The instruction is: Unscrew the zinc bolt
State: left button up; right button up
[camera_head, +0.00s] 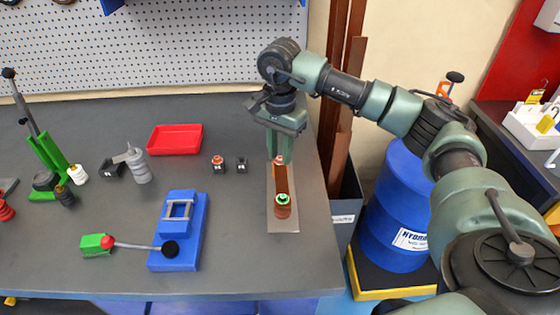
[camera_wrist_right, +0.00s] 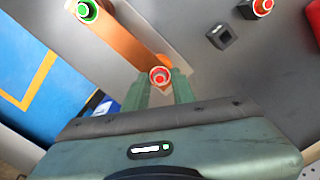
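A copper busbar (camera_head: 281,180) lies on a grey plate (camera_head: 284,224). It carries a bolt with a green ring (camera_head: 282,198) at its near end and one with a red ring (camera_head: 279,160) at its far end. Both bolts also show in the right wrist view, green-ringed (camera_wrist_right: 86,10) and red-ringed (camera_wrist_right: 160,76). The pictures do not show which is zinc. My right gripper (camera_head: 279,154) points down at the red-ringed bolt, whose head shows between the fingertips (camera_wrist_right: 161,84). I cannot tell whether the fingers touch it. My left gripper is out of view.
A red-topped part (camera_head: 217,163) and a small black block (camera_head: 241,164) stand left of the busbar. A red tray (camera_head: 175,139), a blue fixture (camera_head: 180,226) and a green lever tool (camera_head: 46,153) are farther left. A blue drum (camera_head: 396,205) stands beyond the table's right edge.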

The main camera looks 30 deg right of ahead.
jog(key=m, duration=0.3)
jog(key=shift+m+p, duration=0.3)
jog(key=shift+p, duration=0.05)
jog(key=shift+m, duration=1.1)
jog(key=shift+m, duration=0.5)
grip_shut()
